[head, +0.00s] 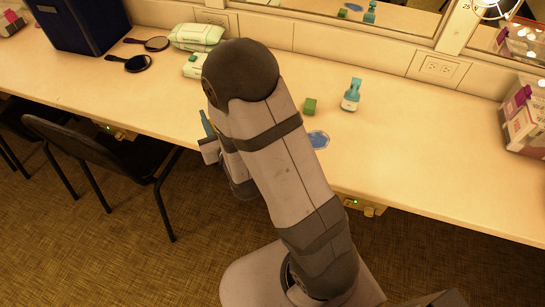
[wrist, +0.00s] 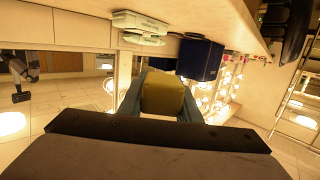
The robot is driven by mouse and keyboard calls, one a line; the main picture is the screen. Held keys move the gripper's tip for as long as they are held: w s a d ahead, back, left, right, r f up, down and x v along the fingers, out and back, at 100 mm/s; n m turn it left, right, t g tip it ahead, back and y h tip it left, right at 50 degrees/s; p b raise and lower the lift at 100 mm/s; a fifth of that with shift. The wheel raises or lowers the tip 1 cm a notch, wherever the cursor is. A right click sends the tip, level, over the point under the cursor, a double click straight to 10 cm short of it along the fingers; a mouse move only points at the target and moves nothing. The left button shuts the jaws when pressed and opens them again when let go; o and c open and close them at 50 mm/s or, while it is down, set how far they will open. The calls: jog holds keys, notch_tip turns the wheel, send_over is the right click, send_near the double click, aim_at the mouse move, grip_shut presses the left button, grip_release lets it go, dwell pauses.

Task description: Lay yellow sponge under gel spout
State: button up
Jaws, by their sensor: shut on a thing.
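My gripper (wrist: 162,78) is shut on a yellow sponge (wrist: 162,97), which shows between its two fingers in the wrist view. In the head view my gripper (head: 207,125) is at the counter's front edge, left of my arm, and mostly hidden by it; the sponge cannot be made out clearly there. The gel bottle (head: 351,96), teal with a pale label and a pump top, stands upright on the counter to the right of my arm. A flat blue patch (head: 318,139) lies on the counter in front of it. My gripper is well left of both.
A green block (head: 310,107) sits left of the bottle. Wipes packs (head: 196,36), dark hand mirrors (head: 138,64) and a navy bin (head: 80,22) are at the left. A clear box (head: 525,118) stands far right. The counter (head: 415,150) between bottle and box is clear.

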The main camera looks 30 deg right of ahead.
jog(key=s+d+f+m+g+h, duration=0.1)
jog(key=s+d+m+g+h, duration=0.1)
jog(key=d, duration=0.6)
jog(key=s+d+f+m+g+h, duration=0.2)
jog(key=s+d+m+g+h, duration=0.1)
jog(key=d+m+h, duration=0.3)
jog(key=s+d+h, duration=0.1)
jog(key=d+h, duration=0.1)
jog(key=h, duration=0.1)
jog(key=shift+s+m, duration=0.3)
jog(key=shift+s, duration=0.05)
jog(key=shift+f, duration=4.8)
jog(key=shift+f+b, duration=0.25)
jog(key=shift+b, duration=0.15)
jog(key=o, duration=1)
jog(key=shift+r, duration=0.1)
